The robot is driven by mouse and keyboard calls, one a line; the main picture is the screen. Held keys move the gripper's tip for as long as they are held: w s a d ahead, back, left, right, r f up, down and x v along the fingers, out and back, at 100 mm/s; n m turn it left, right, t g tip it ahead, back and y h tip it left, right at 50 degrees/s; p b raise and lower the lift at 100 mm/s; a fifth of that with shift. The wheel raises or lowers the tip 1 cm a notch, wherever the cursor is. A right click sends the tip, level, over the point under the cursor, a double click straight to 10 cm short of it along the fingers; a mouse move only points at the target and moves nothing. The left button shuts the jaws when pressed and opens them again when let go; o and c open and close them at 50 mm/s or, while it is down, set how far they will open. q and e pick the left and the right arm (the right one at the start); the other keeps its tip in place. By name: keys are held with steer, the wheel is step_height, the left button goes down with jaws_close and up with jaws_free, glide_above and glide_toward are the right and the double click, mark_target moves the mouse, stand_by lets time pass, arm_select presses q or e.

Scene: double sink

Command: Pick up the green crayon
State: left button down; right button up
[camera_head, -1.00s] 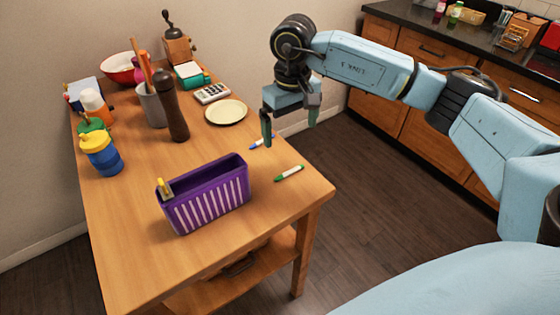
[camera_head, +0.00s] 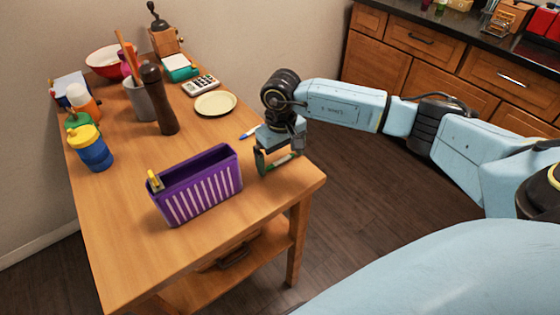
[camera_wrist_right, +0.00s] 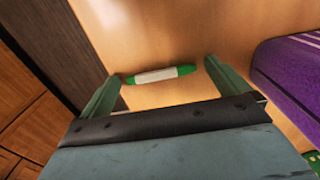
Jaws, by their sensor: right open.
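The green crayon (camera_head: 283,160), green with a white label, lies on the wooden table near its right edge. In the right wrist view the crayon (camera_wrist_right: 160,75) lies crosswise between the two fingertips. My right gripper (camera_head: 279,165) is open, low over the crayon, with a finger toward each end of it. In the right wrist view the gripper (camera_wrist_right: 160,82) has nothing clamped in its jaws. I cannot tell whether the fingers touch the table. My left gripper is not in view.
A purple basket (camera_head: 203,190) with a yellow item at its rim stands left of the gripper. A blue pen (camera_head: 249,133) lies behind. A plate (camera_head: 215,104), a pepper mill (camera_head: 160,100) and a blue-yellow cup (camera_head: 90,148) stand farther off. The table's front part is clear.

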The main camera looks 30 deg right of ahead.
steer(key=c, duration=0.9)
